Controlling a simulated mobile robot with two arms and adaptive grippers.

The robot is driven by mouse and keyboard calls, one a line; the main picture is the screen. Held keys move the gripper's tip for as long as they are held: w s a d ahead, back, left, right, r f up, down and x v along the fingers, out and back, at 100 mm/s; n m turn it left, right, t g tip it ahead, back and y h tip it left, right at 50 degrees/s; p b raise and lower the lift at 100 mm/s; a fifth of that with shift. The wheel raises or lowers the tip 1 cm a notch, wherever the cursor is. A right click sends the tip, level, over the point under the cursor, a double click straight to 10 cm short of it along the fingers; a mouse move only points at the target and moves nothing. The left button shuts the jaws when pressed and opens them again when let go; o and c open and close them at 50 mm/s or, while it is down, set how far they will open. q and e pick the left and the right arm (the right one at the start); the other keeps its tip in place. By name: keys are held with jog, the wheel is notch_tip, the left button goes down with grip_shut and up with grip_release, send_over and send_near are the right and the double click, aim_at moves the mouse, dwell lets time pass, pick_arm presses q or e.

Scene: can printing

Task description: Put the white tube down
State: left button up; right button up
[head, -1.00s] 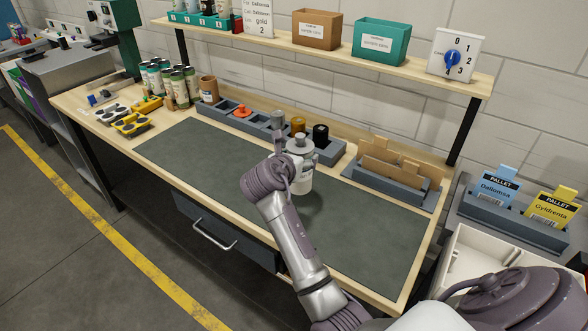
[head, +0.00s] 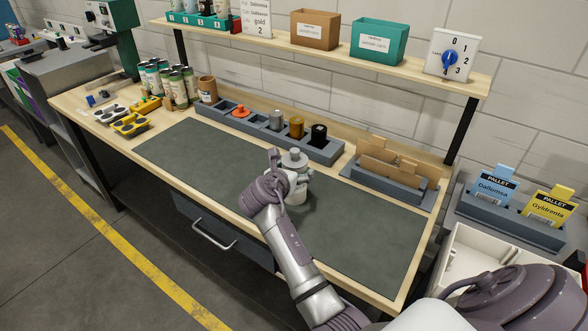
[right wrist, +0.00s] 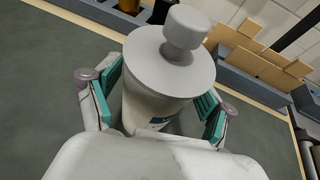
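The white tube (head: 297,194) with a grey knobbed lid (head: 294,159) stands upright on the dark green mat (head: 370,235), in front of the grey slotted rack. My right gripper (head: 289,183) is around its body. In the right wrist view the tube (right wrist: 150,108) is between the two teal-padded fingers (right wrist: 160,105), below the wide grey lid (right wrist: 170,62). Dark gaps show between pads and tube, so the gripper looks open. The tube's lower front is partly hidden by my gripper. My left gripper is not in view.
The slotted rack (head: 255,130) with coloured stamps stands behind the tube. A grey holder with brown cards (head: 388,172) is to its right. Several cans (head: 178,88) and yellow trays (head: 131,124) stand at the left. The mat is clear on both sides of the tube.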

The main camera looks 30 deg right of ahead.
jog(key=shift+o, duration=0.2)
jog(key=shift+r, duration=0.15)
jog(key=p+v, duration=1)
jog(key=v, duration=0.2)
